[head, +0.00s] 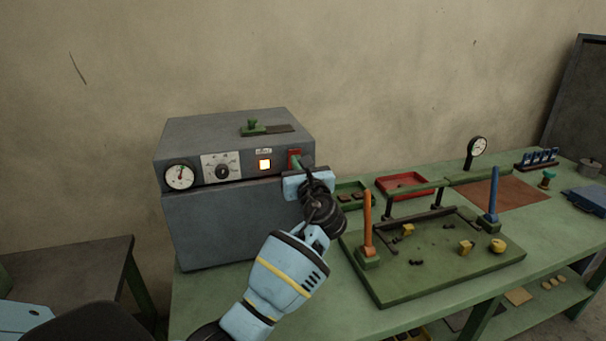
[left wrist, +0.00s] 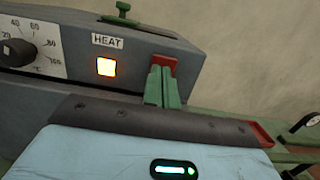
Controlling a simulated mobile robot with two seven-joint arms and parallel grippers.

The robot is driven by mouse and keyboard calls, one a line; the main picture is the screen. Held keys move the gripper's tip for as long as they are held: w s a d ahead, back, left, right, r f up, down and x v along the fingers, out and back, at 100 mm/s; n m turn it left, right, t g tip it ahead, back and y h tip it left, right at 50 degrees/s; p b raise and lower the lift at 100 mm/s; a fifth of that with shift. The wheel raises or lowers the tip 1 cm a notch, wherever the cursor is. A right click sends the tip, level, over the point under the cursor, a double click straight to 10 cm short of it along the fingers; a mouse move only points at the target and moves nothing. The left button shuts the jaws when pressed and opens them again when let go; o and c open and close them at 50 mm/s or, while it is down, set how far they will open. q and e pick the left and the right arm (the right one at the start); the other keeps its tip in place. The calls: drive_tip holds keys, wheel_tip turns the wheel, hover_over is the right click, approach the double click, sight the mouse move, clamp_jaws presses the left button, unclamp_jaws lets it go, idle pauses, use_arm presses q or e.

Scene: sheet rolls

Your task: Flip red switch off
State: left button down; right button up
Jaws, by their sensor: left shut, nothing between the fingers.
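The grey heater box (head: 225,225) stands on the green bench, with the red switch (head: 293,153) at the right end of its front panel. A lit lamp (head: 264,164) under a HEAT label is left of the switch; it also glows in the left wrist view (left wrist: 106,67). My left gripper (head: 297,163) is shut and empty, its green fingers together at the switch. In the left wrist view the fingertips (left wrist: 161,72) overlap the red switch (left wrist: 167,63) and hide much of it. Contact and the switch's position cannot be told. My right gripper is not in view.
A dial gauge (head: 180,176) and a knob (head: 222,171) are on the panel. A green fixture board (head: 400,285) with orange and blue posts lies right of my left arm. A red tray (head: 403,184) is behind it.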

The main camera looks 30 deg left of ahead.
use_arm(q)
drive_tip(key=shift+w+a, duration=0.35)
drive_tip(key=shift+a, duration=0.1)
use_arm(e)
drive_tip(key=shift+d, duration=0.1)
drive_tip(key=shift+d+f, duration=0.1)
use_arm(q)
drive_tip(key=shift+w, duration=0.1)
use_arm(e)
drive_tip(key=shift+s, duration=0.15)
